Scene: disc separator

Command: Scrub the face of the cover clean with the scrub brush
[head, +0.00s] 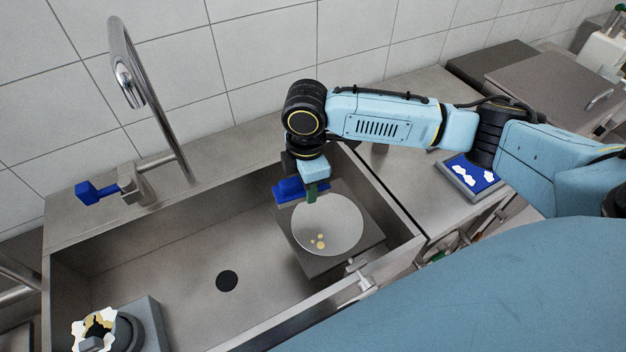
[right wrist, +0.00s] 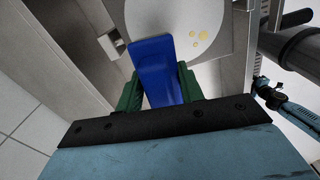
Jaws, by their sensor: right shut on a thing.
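The cover (head: 327,218) is a round light grey disc lying on a dark square plate at the right end of the sink. Several yellowish spots sit on its lower left part; they also show on the cover in the right wrist view (right wrist: 170,14). My right gripper (head: 311,193) is over the cover's far edge, with green fingers shut on the blue scrub brush (head: 288,189). In the right wrist view the blue brush (right wrist: 158,72) is between the fingers and reaches over the cover's edge. Its bristles are hidden, so contact cannot be told. My left gripper is not seen.
The steel sink (head: 185,250) is mostly empty, with a dark drain (head: 227,281). A tall faucet (head: 150,90) with a blue handle stands behind it. A grey block (head: 150,318) carrying a round, patchy item is front left. A blue tray with white patches (head: 472,172) lies on the right counter.

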